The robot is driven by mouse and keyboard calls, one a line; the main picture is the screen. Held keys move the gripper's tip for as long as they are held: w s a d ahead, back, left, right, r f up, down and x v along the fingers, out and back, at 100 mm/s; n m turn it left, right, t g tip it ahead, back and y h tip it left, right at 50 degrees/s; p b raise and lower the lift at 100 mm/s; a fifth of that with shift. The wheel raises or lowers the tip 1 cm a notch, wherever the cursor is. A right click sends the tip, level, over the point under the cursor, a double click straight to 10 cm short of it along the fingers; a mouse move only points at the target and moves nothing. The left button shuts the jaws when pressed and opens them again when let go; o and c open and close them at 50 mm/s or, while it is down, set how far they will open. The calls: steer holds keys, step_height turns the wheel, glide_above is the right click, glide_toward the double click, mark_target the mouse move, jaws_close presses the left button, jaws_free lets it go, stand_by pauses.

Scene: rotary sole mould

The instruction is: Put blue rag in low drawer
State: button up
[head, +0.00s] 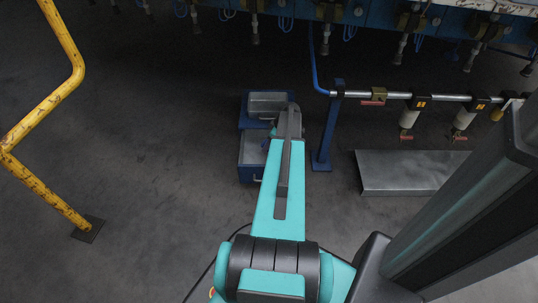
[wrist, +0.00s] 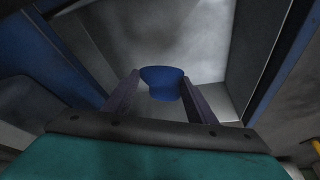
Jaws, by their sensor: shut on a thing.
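The blue rag (wrist: 163,79) is between the two dark fingers of my gripper (wrist: 161,84) in the wrist view, and the gripper is shut on it. Around and beyond it is the grey metal inside of an open drawer (wrist: 203,48) with blue outer sides. In the head view the low drawer (head: 250,152) of a small blue cabinet stands pulled out toward me. My arm covers its right part and hides the rag and fingertips. I cannot tell whether the rag touches the drawer floor.
The cabinet's grey top tray (head: 268,103) lies behind the drawer. A blue post (head: 323,140) with a pipe and valves stands right of it, beside a metal plate (head: 412,172). A yellow rail (head: 45,100) is at left. The floor between rail and cabinet is clear.

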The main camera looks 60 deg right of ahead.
steer(key=shift+f, duration=0.75)
steer(key=shift+f+b, duration=1.1)
steer(key=shift+f, duration=1.45)
steer(key=shift+f, duration=0.2)
steer(key=o, duration=1)
steer(key=shift+o, duration=0.2)
steer(key=shift+r, duration=0.2)
steer(key=p+v, duration=0.4)
steer(key=v, duration=0.8)
steer(key=shift+p, duration=0.35)
steer(key=shift+w, duration=0.1)
